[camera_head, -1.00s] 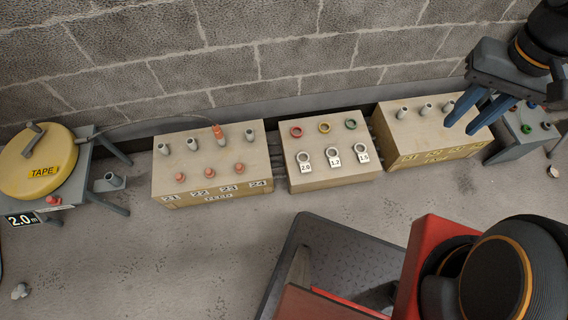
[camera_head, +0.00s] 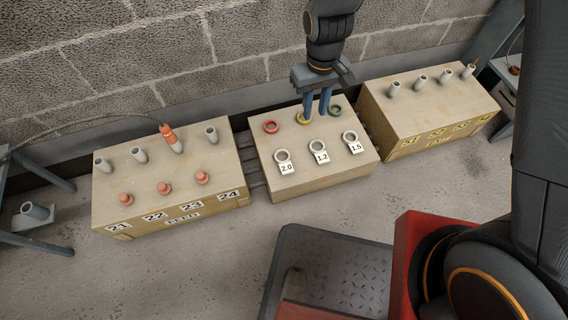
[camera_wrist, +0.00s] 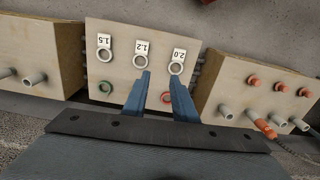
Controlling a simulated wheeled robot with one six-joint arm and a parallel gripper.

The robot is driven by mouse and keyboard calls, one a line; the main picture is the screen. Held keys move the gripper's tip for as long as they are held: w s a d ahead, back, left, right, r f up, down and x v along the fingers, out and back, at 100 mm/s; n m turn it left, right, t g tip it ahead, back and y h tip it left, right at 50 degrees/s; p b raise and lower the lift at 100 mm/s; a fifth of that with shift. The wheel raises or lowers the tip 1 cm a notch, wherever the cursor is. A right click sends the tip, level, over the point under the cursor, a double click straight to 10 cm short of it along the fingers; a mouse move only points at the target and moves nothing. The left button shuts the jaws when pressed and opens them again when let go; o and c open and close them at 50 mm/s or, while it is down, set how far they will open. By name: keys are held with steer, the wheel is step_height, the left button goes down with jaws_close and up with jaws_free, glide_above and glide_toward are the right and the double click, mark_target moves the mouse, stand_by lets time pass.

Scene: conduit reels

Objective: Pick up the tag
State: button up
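Three white ring tags lie in a row on the middle wooden box (camera_head: 318,187): the 2.0 tag (camera_head: 286,168), the 1.2 tag (camera_head: 320,157) and the 1.5 tag (camera_head: 354,147). They also show in the wrist view: the 2.0 tag (camera_wrist: 178,55), the 1.2 tag (camera_wrist: 141,46) and the 1.5 tag (camera_wrist: 105,41). My gripper (camera_head: 315,115) points down over the back of this box, behind the tags near the yellow ring (camera_head: 303,118). Its blue fingers (camera_wrist: 160,78) are apart with nothing between them. The yellow ring is hidden in the wrist view.
A red ring (camera_head: 271,126) and a green ring (camera_head: 335,110) sit behind the tags. The left box (camera_head: 150,185) carries grey tubes, orange caps and an orange plug (camera_head: 167,132) on a cable. The right box (camera_head: 420,110) carries grey tubes. The block wall stands close behind.

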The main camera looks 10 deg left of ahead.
mark_target(277, 159)
steer(key=a+f+n+b, duration=0.1)
steer(key=a+f+b, duration=0.2)
steer(key=f, duration=0.4)
steer(key=a+f+n+b, duration=0.1)
steer(key=a+f+b, duration=0.2)
steer(key=f, duration=0.4)
steer(key=s+a+f+n+b, duration=0.1)
steer(key=a+f+b, duration=0.2)
steer(key=f, duration=0.4)
steer(key=shift+a+f, duration=0.3)
steer(key=shift+a, duration=0.6)
step_height(277, 159, down, 2)
steer(key=shift+a+f+b, duration=0.1)
steer(key=shift+f+b, duration=0.15)
steer(key=shift+b, duration=0.45)
steer(key=shift+w+f+b, duration=0.1)
steer(key=shift+f+b, duration=1.5)
steer(key=shift+f, duration=1.1)
jaws_close()
